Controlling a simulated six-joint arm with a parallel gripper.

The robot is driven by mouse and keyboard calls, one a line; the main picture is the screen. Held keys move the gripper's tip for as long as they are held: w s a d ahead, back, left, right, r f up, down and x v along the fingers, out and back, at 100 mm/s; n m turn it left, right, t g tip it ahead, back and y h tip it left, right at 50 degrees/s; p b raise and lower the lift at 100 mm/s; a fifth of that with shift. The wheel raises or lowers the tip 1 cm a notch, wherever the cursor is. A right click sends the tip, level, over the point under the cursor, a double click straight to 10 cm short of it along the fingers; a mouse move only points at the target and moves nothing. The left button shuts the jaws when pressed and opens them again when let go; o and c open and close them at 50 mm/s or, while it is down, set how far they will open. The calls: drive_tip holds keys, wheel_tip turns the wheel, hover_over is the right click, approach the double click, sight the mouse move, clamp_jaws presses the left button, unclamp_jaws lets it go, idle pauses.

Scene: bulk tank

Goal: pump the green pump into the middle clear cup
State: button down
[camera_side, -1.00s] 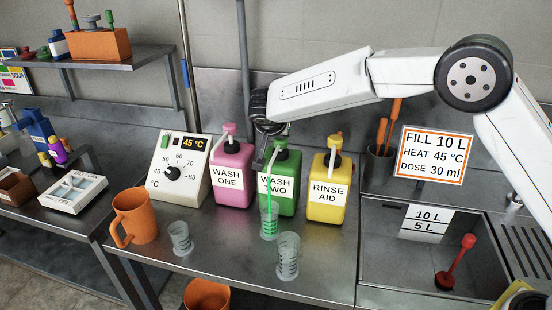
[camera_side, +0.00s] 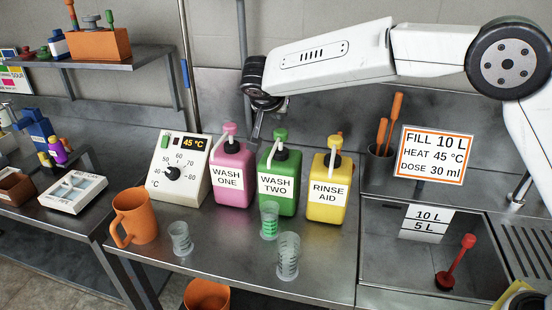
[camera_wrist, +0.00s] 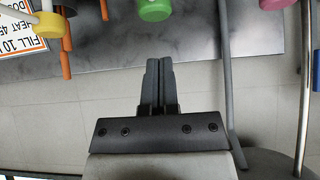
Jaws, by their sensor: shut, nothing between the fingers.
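The green WASH TWO bottle (camera_side: 289,165) stands between the pink and yellow bottles, with its green pump head (camera_side: 281,135) up. The pump head also shows at the top of the wrist view (camera_wrist: 155,9). The middle clear cup (camera_side: 269,220) stands in front of that bottle, with green liquid in its lower part. No stream runs from the nozzle. My gripper (camera_side: 256,136) is shut and empty, above and behind the pink and green pumps, apart from both. Its closed fingers (camera_wrist: 158,64) point towards the green head in the wrist view.
The pink WASH ONE bottle (camera_side: 232,177) and yellow RINSE AID bottle (camera_side: 327,190) flank the green one. Clear cups stand at left (camera_side: 180,239) and front right (camera_side: 287,256). An orange mug (camera_side: 134,217) and a temperature dial box (camera_side: 178,172) are further left. A sink (camera_side: 400,270) lies right.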

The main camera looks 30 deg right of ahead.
drive_tip(key=v, duration=0.6)
drive_tip(key=shift+s+a+r, duration=0.1)
idle(0.9)
drive_tip(key=s+f+n+g+y, duration=0.1)
drive_tip(key=s+f+n+y, duration=0.4)
drive_tip(key=s+n+y, duration=0.4)
drive_tip(key=s+d+f+g+h, duration=0.1)
drive_tip(key=s+d+f, duration=0.5)
drive_tip(key=s+d, duration=0.2)
drive_tip(key=s+d+f+g+h, duration=0.1)
drive_tip(key=s+d+f, duration=0.6)
drive_tip(key=s, duration=0.3)
drive_tip(key=shift+s+d+f+g+h, duration=0.25)
drive_tip(key=shift+d+f+g+h, duration=0.05)
drive_tip(key=shift+d+g, duration=0.1)
